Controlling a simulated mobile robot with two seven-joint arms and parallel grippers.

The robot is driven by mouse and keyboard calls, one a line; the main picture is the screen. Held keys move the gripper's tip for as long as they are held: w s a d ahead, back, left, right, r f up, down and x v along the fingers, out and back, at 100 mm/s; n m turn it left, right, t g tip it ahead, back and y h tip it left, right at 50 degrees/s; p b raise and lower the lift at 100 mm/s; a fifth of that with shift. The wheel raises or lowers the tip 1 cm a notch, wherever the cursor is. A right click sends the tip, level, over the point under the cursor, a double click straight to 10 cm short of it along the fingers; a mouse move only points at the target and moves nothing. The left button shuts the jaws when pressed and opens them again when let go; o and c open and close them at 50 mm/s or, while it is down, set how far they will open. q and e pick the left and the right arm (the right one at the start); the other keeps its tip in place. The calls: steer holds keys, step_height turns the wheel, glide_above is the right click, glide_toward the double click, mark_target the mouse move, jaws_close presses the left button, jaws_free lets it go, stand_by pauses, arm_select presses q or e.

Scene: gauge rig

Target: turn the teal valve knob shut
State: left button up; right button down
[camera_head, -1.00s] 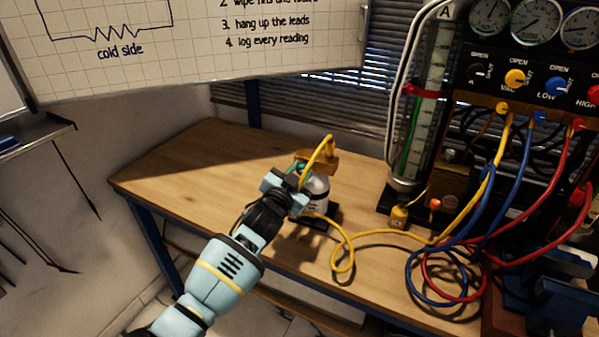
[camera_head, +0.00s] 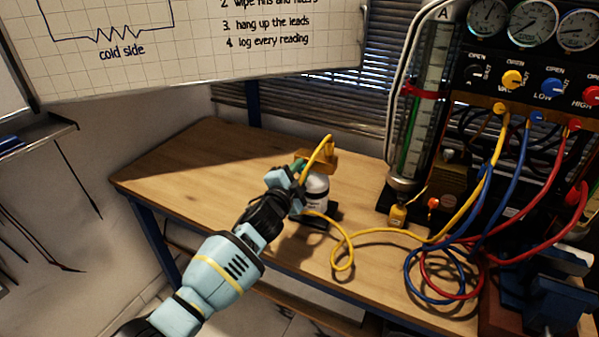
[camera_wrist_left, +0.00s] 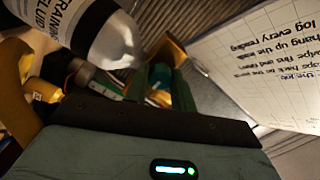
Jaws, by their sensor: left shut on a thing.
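The teal valve knob (camera_head: 298,164) sits on the left side of the brass block (camera_head: 322,160) on top of a white bottle (camera_head: 316,188), mostly hidden by my gripper. My left gripper (camera_head: 287,177) is shut on the knob, coming from the front left. My right gripper is in neither view.
A yellow hose (camera_head: 343,250) runs from the block across the bench (camera_head: 205,165) to the gauge panel (camera_head: 535,60). Coiled blue and red hoses (camera_head: 440,295) lie right of it. A glass column (camera_head: 412,130) stands behind. The bench's left part is clear.

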arm_select(q)
steer(key=shift+f, duration=0.1)
stand_by(0.4)
steer(key=o, duration=1)
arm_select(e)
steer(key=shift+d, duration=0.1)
arm_select(q)
steer(key=p+v, duration=0.1)
steer(key=v, duration=0.6)
steer(key=shift+s+a+p, duration=0.15)
steer(key=shift+s+p, duration=0.2)
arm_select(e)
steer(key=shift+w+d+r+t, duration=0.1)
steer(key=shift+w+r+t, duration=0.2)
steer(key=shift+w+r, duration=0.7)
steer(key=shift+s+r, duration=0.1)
